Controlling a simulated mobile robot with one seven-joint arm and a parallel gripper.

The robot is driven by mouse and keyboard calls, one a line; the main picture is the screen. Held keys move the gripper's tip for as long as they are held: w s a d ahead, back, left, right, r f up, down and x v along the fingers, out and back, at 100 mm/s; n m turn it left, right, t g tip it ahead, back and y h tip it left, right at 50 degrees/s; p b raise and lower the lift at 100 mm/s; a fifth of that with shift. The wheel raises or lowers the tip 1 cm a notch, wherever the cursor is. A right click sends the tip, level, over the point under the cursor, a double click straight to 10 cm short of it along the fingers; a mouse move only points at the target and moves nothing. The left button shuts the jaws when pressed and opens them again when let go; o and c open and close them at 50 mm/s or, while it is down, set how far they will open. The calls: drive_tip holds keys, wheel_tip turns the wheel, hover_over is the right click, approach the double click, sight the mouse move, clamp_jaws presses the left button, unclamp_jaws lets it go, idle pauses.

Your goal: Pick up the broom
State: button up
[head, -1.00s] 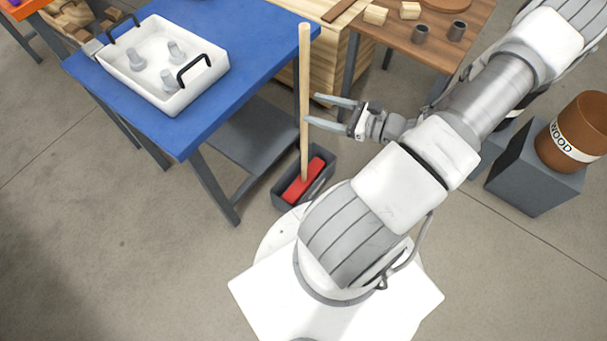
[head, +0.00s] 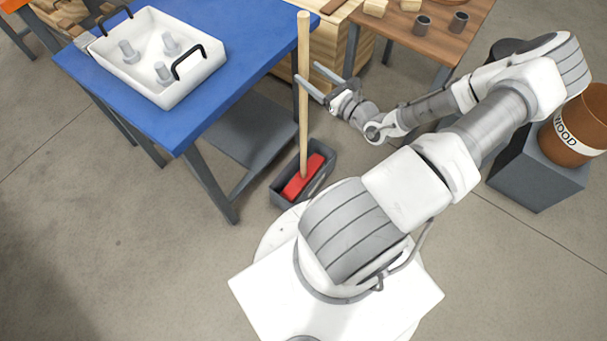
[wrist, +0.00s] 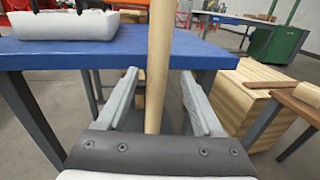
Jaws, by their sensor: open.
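The broom has a long wooden handle (head: 304,110) and a red head (head: 304,178). It stands nearly upright, its head inside a dark grey bin (head: 279,198) on the floor. My gripper (head: 322,77) is open at the upper part of the handle. In the wrist view the handle (wrist: 158,65) runs upright between the two open fingers (wrist: 160,85), nearer the left one. I see a gap on each side of the handle. The broom head is hidden in the wrist view.
A blue table (head: 228,88) stands left of the broom, close behind the handle, with a white tray (head: 190,88) of grey parts. A wooden table (head: 446,34) stands at the upper right, beside a wooden crate (head: 351,52). A brown barrel (head: 588,115) sits on a grey block (head: 528,172) at right.

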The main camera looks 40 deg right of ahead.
drive_tip(key=w+a+b, duration=0.1)
drive_tip(key=w+b, duration=0.1)
drive_tip(key=w, duration=0.4)
drive_tip(key=shift+a, duration=0.1)
clamp_jaws()
